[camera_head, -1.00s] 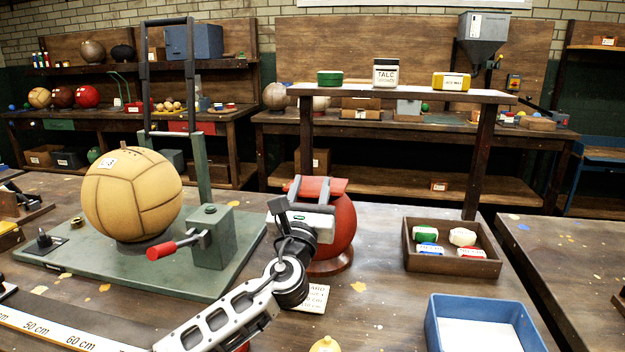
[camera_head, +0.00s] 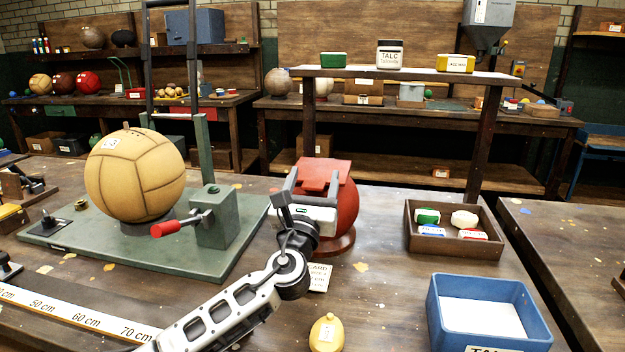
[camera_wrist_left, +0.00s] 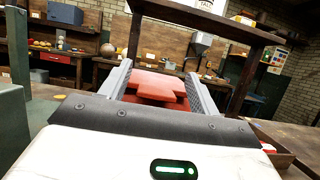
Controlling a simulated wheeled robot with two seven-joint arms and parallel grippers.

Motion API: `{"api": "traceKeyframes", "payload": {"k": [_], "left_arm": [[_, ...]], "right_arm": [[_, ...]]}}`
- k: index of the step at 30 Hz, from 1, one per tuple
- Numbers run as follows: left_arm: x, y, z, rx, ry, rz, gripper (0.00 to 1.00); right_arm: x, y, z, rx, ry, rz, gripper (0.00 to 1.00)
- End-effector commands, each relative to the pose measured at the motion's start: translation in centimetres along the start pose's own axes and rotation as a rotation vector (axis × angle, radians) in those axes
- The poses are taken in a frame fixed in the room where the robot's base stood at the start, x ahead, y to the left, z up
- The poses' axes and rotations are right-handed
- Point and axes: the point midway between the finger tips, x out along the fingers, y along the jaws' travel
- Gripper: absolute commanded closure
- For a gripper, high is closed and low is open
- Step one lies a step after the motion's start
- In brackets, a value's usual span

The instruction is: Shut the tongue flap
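A red ball (camera_head: 346,206) sits on a round brown stand on the bench. Its red tongue flap (camera_head: 322,172) stands out, raised, at the ball's top; the flap also shows in the left wrist view (camera_wrist_left: 155,86). My left gripper (camera_head: 311,180) is open in front of the ball, with its grey fingers apart. In the left wrist view the two fingers (camera_wrist_left: 158,78) lie on either side of the flap; I cannot tell whether they touch it. The ball's near side is partly hidden by my gripper. My right gripper is not in view.
A tan ball (camera_head: 135,176) sits on a green fixture with a red-handled crank (camera_head: 180,226) left of my arm. A wooden tray (camera_head: 455,248) and a blue bin (camera_head: 485,310) stand at right. A raised shelf (camera_head: 400,73) stands behind. A yellow bottle (camera_head: 327,334) stands in front.

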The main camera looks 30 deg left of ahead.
Motion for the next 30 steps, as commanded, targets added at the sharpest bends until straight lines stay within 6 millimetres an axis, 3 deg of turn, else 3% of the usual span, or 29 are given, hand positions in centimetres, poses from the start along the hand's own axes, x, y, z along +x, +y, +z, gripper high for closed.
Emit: {"api": "traceKeyframes", "payload": {"k": [7,11,24,30], "left_arm": [[0.0,0.1,0.1,-0.001,-0.003,0.002,0.38],[-1.1,0.1,0.1,0.000,-0.003,0.001,0.38],[-11.1,0.1,-0.1,-0.001,0.001,0.002,0.38],[-14.5,0.1,-0.1,0.000,0.001,0.002,0.38]], "right_arm": [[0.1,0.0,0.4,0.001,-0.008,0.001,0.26],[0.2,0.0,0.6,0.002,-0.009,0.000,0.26],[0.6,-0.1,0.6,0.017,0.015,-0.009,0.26],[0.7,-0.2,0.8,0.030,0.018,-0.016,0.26]]}}
